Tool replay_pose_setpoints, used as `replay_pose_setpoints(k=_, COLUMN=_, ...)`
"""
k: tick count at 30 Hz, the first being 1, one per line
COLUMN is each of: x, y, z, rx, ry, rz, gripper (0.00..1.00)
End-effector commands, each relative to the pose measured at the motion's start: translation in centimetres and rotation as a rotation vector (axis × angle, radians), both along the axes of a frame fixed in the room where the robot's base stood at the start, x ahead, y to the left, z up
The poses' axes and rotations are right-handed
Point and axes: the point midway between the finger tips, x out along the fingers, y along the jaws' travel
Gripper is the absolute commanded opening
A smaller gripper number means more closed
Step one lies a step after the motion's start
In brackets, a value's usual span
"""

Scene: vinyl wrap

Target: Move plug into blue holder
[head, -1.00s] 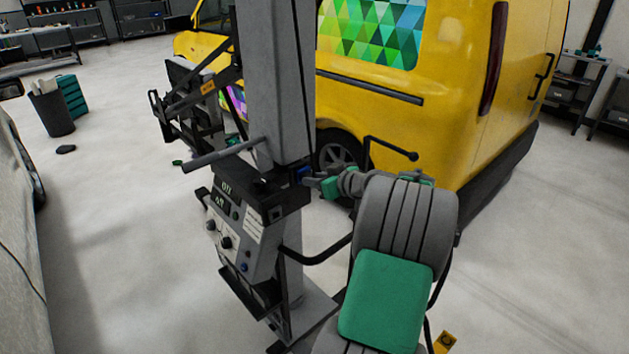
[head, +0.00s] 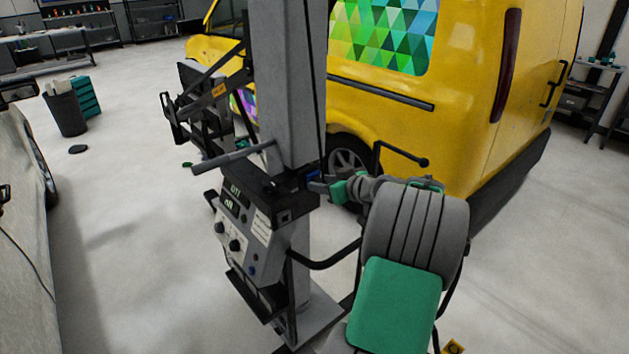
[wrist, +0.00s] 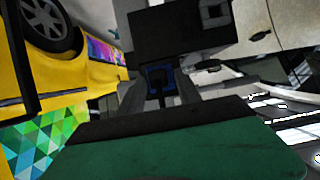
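The blue holder (head: 312,174) is on the side of the black-and-grey control box on the grey post. In the wrist view the blue holder (wrist: 151,74) shows as a small square frame beneath a black box, with a dark piece in its middle that may be the plug. I cannot tell the plug's outline or how deep it sits. My gripper (head: 319,187) is right at the holder. In the wrist view its grey fingers lie left and right of the blue frame, apart from each other. Whether they grip the dark piece is not clear.
The control box (head: 238,232) has knobs and a display. The grey post (head: 287,80) rises behind it. A yellow van (head: 465,90) with a coloured triangle pattern stands close behind my arm. A black bent bar (head: 400,153) sticks out near the van.

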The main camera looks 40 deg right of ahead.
Motion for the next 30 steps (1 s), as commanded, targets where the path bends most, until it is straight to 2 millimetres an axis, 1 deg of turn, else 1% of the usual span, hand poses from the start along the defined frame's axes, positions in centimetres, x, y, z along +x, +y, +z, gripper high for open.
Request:
replay_pose_setpoints(k=1, x=0.0, y=0.0, z=0.0, rx=0.001, ry=0.0, rz=0.0, gripper=0.45)
replay_pose_setpoints(k=2, x=0.0, y=0.0, z=0.0, rx=0.001, ry=0.001, rz=-0.001, gripper=0.48)
replay_pose_setpoints(k=8, x=-0.1, y=-0.1, z=-0.1, rx=0.001, ry=0.001, rz=-0.002, gripper=0.48)
replay_pose_setpoints(k=11, x=-0.5, y=-0.2, z=0.0, rx=0.001, ry=0.001, rz=-0.004, gripper=0.48)
replay_pose_setpoints(k=14, x=-1.8, y=-0.2, z=0.5, rx=-0.001, ry=0.0, rz=-0.004, gripper=0.48)
replay_pose_setpoints(k=18, x=-4.6, y=-0.3, z=1.6, rx=-0.002, ry=0.0, rz=-0.006, gripper=0.48)
replay_pose_setpoints(k=21, x=-6.2, y=-0.3, z=2.3, rx=-0.001, ry=0.0, rz=-0.004, gripper=0.48)
replay_pose_setpoints(k=25, x=-7.2, y=-0.2, z=2.8, rx=0.001, ry=0.001, rz=-0.002, gripper=0.48)
replay_pose_setpoints(k=30, x=-7.2, y=-0.2, z=3.0, rx=0.001, ry=0.001, rz=0.001, gripper=0.48)
